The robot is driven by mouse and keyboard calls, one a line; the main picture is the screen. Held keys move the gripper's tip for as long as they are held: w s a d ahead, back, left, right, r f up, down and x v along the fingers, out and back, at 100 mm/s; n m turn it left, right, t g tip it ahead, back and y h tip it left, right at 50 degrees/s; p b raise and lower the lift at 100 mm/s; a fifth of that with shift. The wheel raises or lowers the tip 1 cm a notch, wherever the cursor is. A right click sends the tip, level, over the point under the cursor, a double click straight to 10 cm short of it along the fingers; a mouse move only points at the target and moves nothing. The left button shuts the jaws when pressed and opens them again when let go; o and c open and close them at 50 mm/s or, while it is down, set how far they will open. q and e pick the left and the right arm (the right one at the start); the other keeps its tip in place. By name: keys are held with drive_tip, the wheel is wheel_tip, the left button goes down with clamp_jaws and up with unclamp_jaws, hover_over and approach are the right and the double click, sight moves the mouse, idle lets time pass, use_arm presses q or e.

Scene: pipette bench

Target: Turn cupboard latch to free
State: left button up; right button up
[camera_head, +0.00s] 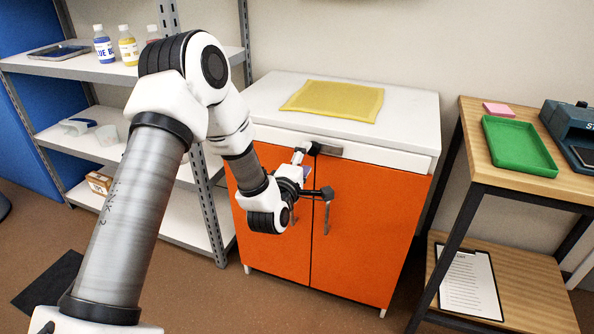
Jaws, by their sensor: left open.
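The cupboard (366,215) has two orange doors and a white top, and both doors look shut. A grey bar that looks like the latch (331,151) lies across the top of the doors near the seam, roughly level. My left gripper (320,171) is in front of the upper doors, open, with its dark fingertips spread apart. Its upper fingertip appears right beside the left end of the latch; I cannot tell whether they touch. The lower fingertip is near the top of the right door's handle (326,217). My right gripper is not in view.
A metal shelf (100,70) with bottles stands at the left, partly behind my left arm. A wooden table (490,170) with a green tray (520,146) stands at the right. Floor shows in front of the cupboard.

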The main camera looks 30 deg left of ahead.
use_arm(q)
drive_tip(key=v, duration=0.7)
drive_tip(key=shift+s, duration=0.3)
drive_tip(key=s+d+f+m+g+h, duration=0.1)
drive_tip(key=s+d+f+m+g, duration=0.2)
drive_tip(key=f, duration=0.5)
drive_tip(key=s+d+f+m+g+h, duration=0.2)
drive_tip(key=s+d+f, duration=0.15)
drive_tip(key=f, duration=0.45)
drive_tip(key=s+d+f+m+g+h, duration=0.1)
drive_tip(key=s+d+f+m+g, duration=0.15)
drive_tip(key=s+f, duration=0.4)
drive_tip(key=s+d+f+m+g, duration=0.2)
drive_tip(key=s+f+m+g, duration=0.3)
drive_tip(key=s+f, duration=0.35)
drive_tip(key=s+f+m+g, duration=0.2)
drive_tip(key=s+m+g, duration=0.3)
drive_tip(key=s+m, duration=0.3)
wheel_tip(320, 180, up, 23)
drive_tip(key=p, duration=2.3)
drive_tip(key=shift+s+d, duration=0.35)
drive_tip(key=shift+s, duration=0.1)
